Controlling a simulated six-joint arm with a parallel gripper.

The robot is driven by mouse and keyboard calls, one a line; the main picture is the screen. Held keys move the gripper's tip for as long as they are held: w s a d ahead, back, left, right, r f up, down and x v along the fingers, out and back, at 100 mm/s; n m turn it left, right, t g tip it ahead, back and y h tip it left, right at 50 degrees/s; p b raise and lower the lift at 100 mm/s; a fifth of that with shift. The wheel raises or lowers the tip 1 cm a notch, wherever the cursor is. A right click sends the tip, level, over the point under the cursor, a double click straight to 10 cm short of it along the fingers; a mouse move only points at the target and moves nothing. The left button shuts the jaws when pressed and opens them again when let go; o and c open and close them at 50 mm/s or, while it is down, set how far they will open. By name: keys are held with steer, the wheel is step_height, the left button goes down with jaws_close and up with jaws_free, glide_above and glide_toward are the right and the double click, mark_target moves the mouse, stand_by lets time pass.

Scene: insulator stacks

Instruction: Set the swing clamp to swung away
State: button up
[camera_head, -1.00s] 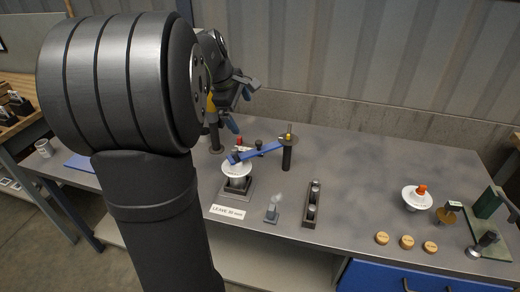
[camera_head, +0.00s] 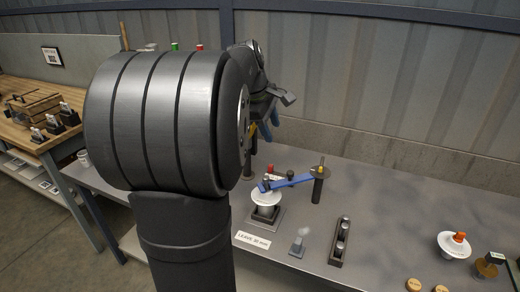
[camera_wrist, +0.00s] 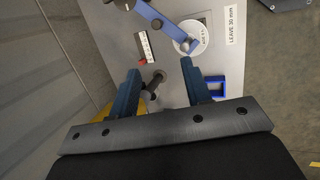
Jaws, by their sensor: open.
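The swing clamp's blue bar (camera_head: 290,181) runs from a dark post (camera_head: 317,190) with a brass-coloured top, at right, to over a white insulator disc (camera_head: 264,199) on a grey base. So the bar lies across the disc, not swung clear. In the wrist view the bar (camera_wrist: 150,13) reaches the disc (camera_wrist: 196,42) near the top. My gripper (camera_wrist: 160,67) is open, its two blue fingers apart, with no clamp part between them. In the head view my gripper (camera_head: 269,127) is above and behind the clamp, partly hidden by my arm.
A dark post (camera_wrist: 152,84) shows between and beyond my fingers. A "LEAVE 30 mm" label (camera_head: 253,240), a small grey stand (camera_head: 298,247) and a dark rack (camera_head: 340,242) sit in front. Another white disc with an orange top (camera_head: 455,243) is at right. Bench between is clear.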

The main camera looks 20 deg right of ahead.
mark_target(289, 172)
steer(key=w+d+f+n+g+y, duration=0.1)
steer(key=w+d+f+n+y, duration=0.2)
steer(key=d, duration=0.6)
steer(key=shift+m+y, duration=0.6)
steer(key=f, duration=1.7)
steer(key=shift+s+a+f, duration=0.2)
steer(key=shift+f, duration=0.15)
jaws_close()
